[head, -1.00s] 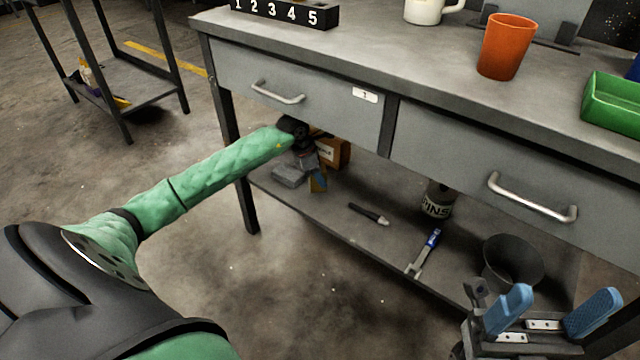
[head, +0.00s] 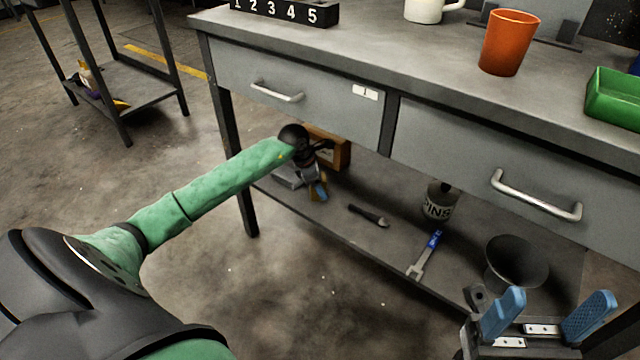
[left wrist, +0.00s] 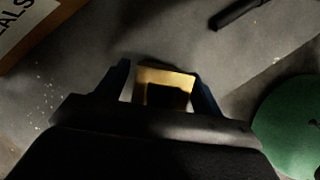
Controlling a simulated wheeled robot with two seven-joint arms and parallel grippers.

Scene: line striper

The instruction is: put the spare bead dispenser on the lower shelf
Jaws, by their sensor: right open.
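My left gripper (head: 317,192) reaches under the left drawer to the back left of the lower shelf (head: 345,228). In the left wrist view a yellow block-like piece (left wrist: 165,77), perhaps the bead dispenser, sits between its two dark fingers, partly in shadow. The fingers look closed on it, and its lower part is hidden. In the head view only a small tan bit (head: 313,195) shows beside the blue finger. I cannot tell whether it touches the shelf. My right gripper (head: 545,322) is open and empty at the lower right, in front of the shelf.
The drawers (head: 300,95) overhang the shelf. A table leg (head: 240,190) stands close to my left arm.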

